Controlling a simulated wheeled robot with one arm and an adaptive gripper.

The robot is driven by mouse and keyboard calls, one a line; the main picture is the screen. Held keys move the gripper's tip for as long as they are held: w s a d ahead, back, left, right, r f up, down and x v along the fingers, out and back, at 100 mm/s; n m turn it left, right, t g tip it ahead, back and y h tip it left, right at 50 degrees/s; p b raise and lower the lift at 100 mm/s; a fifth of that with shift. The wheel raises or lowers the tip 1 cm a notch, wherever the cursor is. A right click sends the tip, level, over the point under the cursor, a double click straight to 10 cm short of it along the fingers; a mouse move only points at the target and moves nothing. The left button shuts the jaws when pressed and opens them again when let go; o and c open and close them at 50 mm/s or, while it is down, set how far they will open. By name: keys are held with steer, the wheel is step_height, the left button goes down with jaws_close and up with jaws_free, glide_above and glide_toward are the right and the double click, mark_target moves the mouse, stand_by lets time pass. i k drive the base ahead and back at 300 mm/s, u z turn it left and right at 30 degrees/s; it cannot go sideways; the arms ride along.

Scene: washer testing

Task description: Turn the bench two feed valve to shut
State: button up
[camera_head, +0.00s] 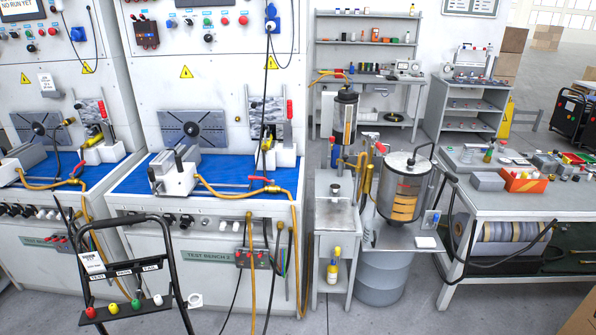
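Test bench two, with its "TEST BENCH 2" label (208,254), stands left of centre in the head view. A valve with a red lever (260,179) sits on the yellow hose line at the right of its blue mat (135,182). The lever lies roughly along the line, but its exact setting is too small to tell. A second red lever (289,109) stands upright at the bench's back right. I cannot tell from the picture which one is the feed valve. My gripper is not in view.
A black-framed stand (165,232) with coloured knobs stands before the benches at lower left. Yellow and black hoses hang down bench two's front. A grey cabinet (337,225) and a drum (383,278) stand to its right. Floor shows between the drum and right table (520,203).

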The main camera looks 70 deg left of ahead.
mark_target(251, 178)
steer(key=i, duration=0.2)
steer(key=u, duration=2.9)
steer(key=i, duration=2.2)
steer(key=u, duration=1.25)
